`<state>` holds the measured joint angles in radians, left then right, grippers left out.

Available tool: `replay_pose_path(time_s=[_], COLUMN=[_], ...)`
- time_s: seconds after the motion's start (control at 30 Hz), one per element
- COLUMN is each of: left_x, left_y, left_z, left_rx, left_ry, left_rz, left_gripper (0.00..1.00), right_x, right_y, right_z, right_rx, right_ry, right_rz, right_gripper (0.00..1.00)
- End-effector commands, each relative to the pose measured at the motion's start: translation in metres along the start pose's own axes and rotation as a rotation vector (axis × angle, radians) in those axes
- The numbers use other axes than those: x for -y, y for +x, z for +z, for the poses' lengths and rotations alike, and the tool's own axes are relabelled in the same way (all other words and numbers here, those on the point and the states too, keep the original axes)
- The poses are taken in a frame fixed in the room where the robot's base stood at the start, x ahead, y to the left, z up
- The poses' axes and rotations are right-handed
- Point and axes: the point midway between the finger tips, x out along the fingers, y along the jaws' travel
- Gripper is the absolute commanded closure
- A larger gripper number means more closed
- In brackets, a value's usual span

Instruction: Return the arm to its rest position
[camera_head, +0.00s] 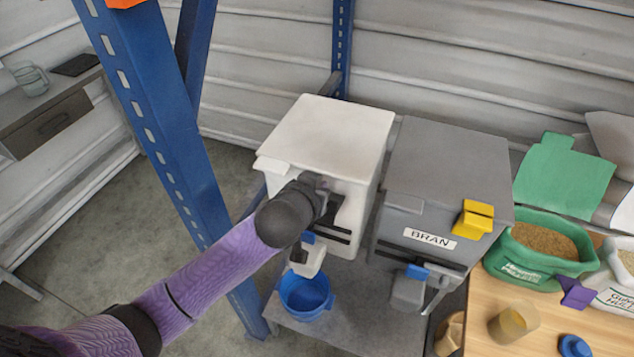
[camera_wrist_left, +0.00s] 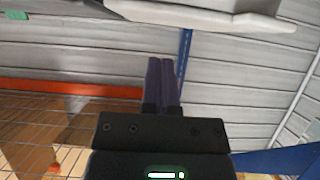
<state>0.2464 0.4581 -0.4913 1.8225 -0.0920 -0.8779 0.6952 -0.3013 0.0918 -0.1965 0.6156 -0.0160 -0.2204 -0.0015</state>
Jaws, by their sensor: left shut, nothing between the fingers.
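My left arm (camera_head: 215,262), purple with dark joints, reaches in from the lower left. Its gripper (camera_head: 324,195) is in front of the white hopper (camera_head: 330,135), partly hidden by my dark wrist; I cannot tell whether it touches the hopper. In the left wrist view the two dark fingers of the left gripper (camera_wrist_left: 161,66) are together with nothing between them. A pale edge (camera_wrist_left: 205,14), apparently of the white hopper, crosses the top of that view. My right gripper is not in view.
A blue bucket (camera_head: 306,296) stands under the white hopper's spout (camera_head: 307,260). A grey BRAN hopper (camera_head: 445,165) with a yellow latch (camera_head: 474,219) stands to the right. A blue rack post (camera_head: 160,130) rises beside my arm. A green sack (camera_head: 537,262) stands on the wooden table (camera_head: 484,325). Floor at left is clear.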

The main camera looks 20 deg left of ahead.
Motion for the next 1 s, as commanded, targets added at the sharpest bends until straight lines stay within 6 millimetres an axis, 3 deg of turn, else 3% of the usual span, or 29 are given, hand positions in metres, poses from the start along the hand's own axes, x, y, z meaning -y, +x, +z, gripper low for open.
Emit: replay_pose_path(time_s=[0.53,0.63,0.67,0.73,0.83,0.93,1.0], left_x=[0.0,0.004,0.007,0.016,0.03,0.038,0.039], left_y=[-0.007,0.001,0.007,0.022,0.03,0.015,-0.009], left_z=[0.004,0.024,0.04,0.098,0.207,0.313,0.384], left_rx=[0.0,0.034,0.063,0.159,0.337,0.509,0.627], left_ry=[0.0,0.008,0.014,0.037,0.079,0.117,0.136], left_rz=[0.0,-0.008,-0.013,-0.027,-0.036,-0.027,-0.012], left_gripper=[1.0,1.0,1.0,1.0,1.0,1.0,1.0], right_x=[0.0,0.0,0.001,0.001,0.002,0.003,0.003], right_y=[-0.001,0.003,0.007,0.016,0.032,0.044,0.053], right_z=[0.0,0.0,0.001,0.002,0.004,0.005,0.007], right_rx=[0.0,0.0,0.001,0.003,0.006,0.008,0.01], right_ry=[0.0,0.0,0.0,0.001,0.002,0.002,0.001], right_rz=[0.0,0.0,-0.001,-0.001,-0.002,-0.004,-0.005], right_gripper=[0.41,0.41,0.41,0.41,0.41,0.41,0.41])
